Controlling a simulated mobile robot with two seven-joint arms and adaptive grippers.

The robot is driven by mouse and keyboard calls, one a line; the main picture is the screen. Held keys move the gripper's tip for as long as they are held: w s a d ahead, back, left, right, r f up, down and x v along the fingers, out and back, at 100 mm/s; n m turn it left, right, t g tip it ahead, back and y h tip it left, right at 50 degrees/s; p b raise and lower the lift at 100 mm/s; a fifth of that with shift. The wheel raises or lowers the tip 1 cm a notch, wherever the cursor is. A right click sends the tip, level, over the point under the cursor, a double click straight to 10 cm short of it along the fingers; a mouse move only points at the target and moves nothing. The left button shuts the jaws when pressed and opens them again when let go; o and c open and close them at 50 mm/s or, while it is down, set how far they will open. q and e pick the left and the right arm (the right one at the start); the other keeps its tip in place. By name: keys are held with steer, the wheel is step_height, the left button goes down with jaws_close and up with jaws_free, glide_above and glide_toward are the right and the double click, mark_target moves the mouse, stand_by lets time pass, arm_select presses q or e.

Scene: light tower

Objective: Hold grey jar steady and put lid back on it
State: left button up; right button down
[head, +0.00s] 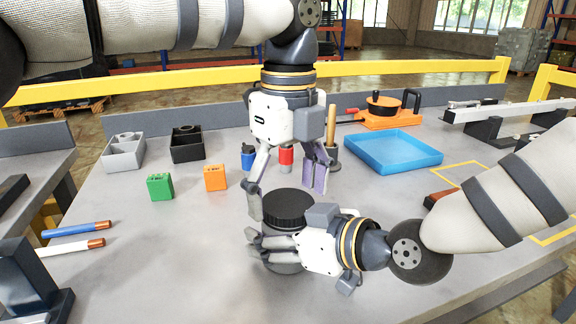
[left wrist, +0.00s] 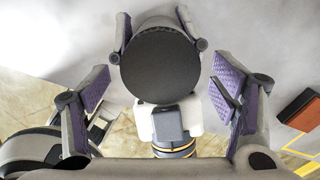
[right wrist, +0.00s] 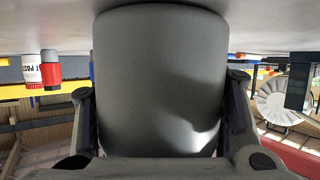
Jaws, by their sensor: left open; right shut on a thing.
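The grey jar (right wrist: 160,85) stands upright on the table. My right gripper (head: 262,245) is shut around its body from the side, and the jar fills the right wrist view between the fingers. The black ribbed lid (head: 288,207) sits on top of the jar, looking level; its seam with the jar is mostly hidden by the right gripper. My left gripper (head: 288,190) points down over the lid, open, with one finger to each side. In the left wrist view, the lid (left wrist: 160,65) is a round dark disc beyond and between the spread fingers, not touching them.
A green block (head: 160,187), an orange block (head: 215,178) and grey and black bins (head: 187,145) stand left. Blue and red bottles (head: 286,158) are behind my left gripper. A blue tray (head: 393,152) lies behind right.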

arm_select(q)
steer(key=shift+f, duration=0.3)
arm_select(e)
steer(key=shift+f, duration=0.15)
arm_select(q)
steer(key=c, duration=1.2)
steer(key=o, duration=1.3)
steer(key=shift+c, duration=0.2)
steer(key=shift+r, duration=0.15)
step_height(320, 180, up, 4)
steer(key=shift+r, duration=0.15)
steer(key=o, duration=0.4)
